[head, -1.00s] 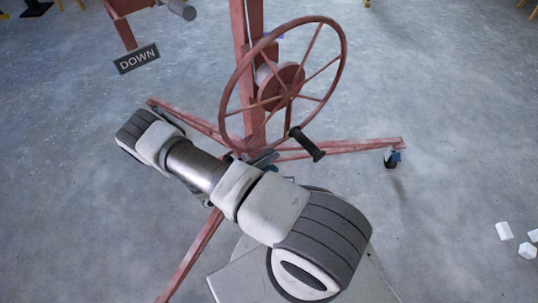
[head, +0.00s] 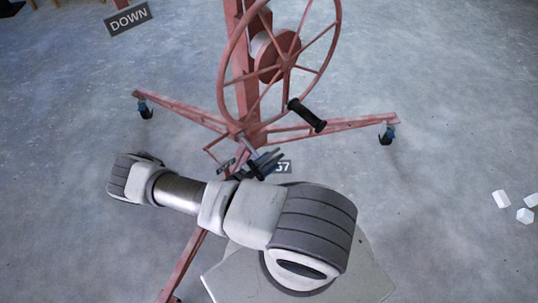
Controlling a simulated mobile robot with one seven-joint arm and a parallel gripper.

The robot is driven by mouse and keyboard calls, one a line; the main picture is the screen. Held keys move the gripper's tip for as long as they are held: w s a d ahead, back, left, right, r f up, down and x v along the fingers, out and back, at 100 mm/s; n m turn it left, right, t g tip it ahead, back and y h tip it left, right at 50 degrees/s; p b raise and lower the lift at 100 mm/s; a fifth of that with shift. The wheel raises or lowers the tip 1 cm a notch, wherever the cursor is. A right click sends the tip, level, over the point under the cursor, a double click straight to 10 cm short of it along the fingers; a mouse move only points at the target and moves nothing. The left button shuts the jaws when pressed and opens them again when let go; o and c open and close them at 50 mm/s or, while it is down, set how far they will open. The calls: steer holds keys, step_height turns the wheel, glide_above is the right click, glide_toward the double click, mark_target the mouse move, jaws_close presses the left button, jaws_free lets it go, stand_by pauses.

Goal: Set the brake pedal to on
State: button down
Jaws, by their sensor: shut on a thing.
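The red panel lift (head: 245,85) stands upright ahead of me on its splayed legs. What looks like the brake pedal (head: 253,168), a thin lever with a dark end, is low at the foot of the mast. My gripper (head: 264,162) shows as small dark fingers at that lever, just beyond my arm. It appears shut on the dark end, though the contact is small and partly hidden. I cannot tell the pedal's setting from this view.
The red handwheel (head: 333,42) with its black crank handle (head: 307,115) is just above my gripper. Caster legs (head: 345,125) spread to both sides. A DOWN sign (head: 128,19) is at upper left. White blocks (head: 525,215) lie at right.

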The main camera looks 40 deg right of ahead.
steer(key=shift+w+a+f+m+b, duration=0.15)
steer(key=shift+f+m+b, duration=0.15)
steer(key=shift+f+m, duration=0.35)
steer(key=shift+w+a+f+m+b, duration=0.1)
steer(key=shift+f+m+b, duration=0.3)
steer(key=shift+f, duration=0.45)
steer(key=c, duration=0.9)
jaws_free()
steer(key=shift+d, duration=0.1)
steer(key=shift+s, duration=0.1)
steer(key=a+p, duration=0.1)
steer(key=a, duration=0.4)
steer(key=s+a, duration=0.1)
steer(key=a, duration=0.5)
steer(key=a+p, duration=0.1)
steer(key=a, duration=0.5)
steer(key=shift+s+a+p, duration=0.15)
steer(key=shift+s+p, duration=0.15)
steer(key=shift+s, duration=0.1)
steer(key=shift+r, duration=0.1)
